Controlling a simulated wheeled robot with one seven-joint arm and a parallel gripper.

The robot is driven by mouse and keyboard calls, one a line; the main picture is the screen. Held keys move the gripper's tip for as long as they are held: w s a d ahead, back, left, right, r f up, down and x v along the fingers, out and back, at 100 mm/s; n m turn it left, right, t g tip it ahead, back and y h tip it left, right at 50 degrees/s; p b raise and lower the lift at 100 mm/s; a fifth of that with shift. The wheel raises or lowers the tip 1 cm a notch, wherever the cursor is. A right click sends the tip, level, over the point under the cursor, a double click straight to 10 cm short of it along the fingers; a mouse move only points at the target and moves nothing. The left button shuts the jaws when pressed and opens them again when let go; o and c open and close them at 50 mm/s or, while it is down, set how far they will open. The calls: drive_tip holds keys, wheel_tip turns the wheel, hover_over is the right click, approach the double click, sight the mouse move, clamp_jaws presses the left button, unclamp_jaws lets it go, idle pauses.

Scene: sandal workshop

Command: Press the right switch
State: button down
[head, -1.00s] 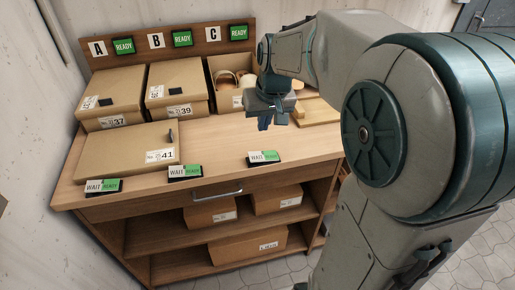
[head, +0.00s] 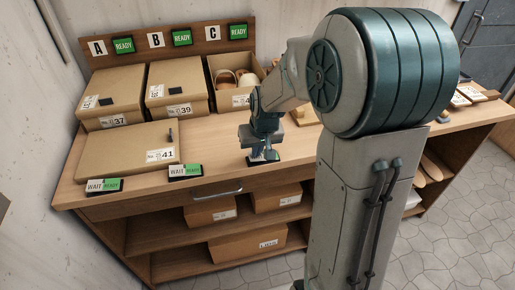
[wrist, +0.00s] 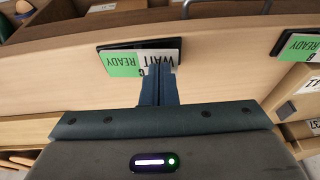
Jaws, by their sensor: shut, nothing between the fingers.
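The right switch (head: 274,155) is a rocker with a white WAIT half and a green READY half near the desk's front edge. In the wrist view it appears upside down, its READY half (wrist: 122,64) clear. My gripper (head: 261,156) is shut and empty, pointing down at the switch. In the wrist view my gripper's fingertips (wrist: 161,68) overlap the WAIT half and partly hide it. I cannot tell whether they touch it. The middle switch (head: 185,171) and left switch (head: 104,185) are to the left. The sign by letter C (head: 238,31) reads READY in green.
Signs by A (head: 123,45) and B (head: 182,38) also read green READY. Closed cartons (head: 125,150) stand on the desk's left. An open box (head: 235,75) holding sandals is behind my gripper. A drawer handle (head: 217,193) sits below the front edge.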

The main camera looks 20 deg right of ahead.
drive_tip(key=shift+a+f+b, duration=0.15)
drive_tip(key=shift+f+b, duration=0.3)
drive_tip(key=shift+b, duration=0.1)
drive_tip(key=shift+a, duration=0.1)
drive_tip(key=shift+r, duration=0.15)
drive_tip(key=shift+d+r, duration=0.25)
drive_tip(key=shift+d, duration=0.55)
drive_tip(key=shift+r+p, duration=0.1)
drive_tip(key=shift+p, duration=0.2)
drive_tip(key=r+p, duration=0.2)
drive_tip(key=r, duration=0.1)
drive_tip(key=r+p, duration=0.1)
drive_tip(key=r, duration=0.1)
drive_tip(key=shift+a, duration=0.4)
wheel_tip(320, 180, up, 8)
drive_tip(key=s+a+b, duration=0.1)
drive_tip(key=s+a, duration=0.1)
drive_tip(key=s, duration=0.1)
drive_tip(key=shift+a, duration=0.15)
